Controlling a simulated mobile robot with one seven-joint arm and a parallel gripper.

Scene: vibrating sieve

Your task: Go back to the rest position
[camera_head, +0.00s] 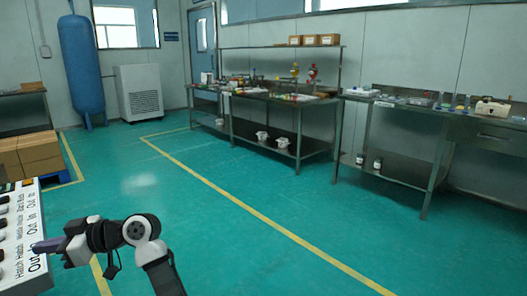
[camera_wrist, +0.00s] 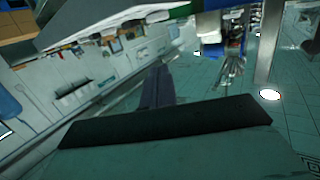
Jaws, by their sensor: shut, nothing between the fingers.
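My gripper (camera_head: 38,247) is at the lower left of the head view, at the end of my bent arm. Its fingers point left and overlap the lower edge of a white control panel (camera_head: 32,206) in the picture. I cannot tell whether they touch it. The panel has black knobs or buttons and printed labels such as "Hatch" and "Out". In the wrist view my closed fingers (camera_wrist: 158,86) show as a narrow dark shape, with nothing visible between them.
Steel benches (camera_head: 410,107) with small items stand along the back wall. A blue tank (camera_head: 82,65) and a white cabinet (camera_head: 139,92) stand at the back left. Cardboard boxes (camera_head: 36,154) are at the left. The green floor (camera_head: 200,215) in the middle is clear.

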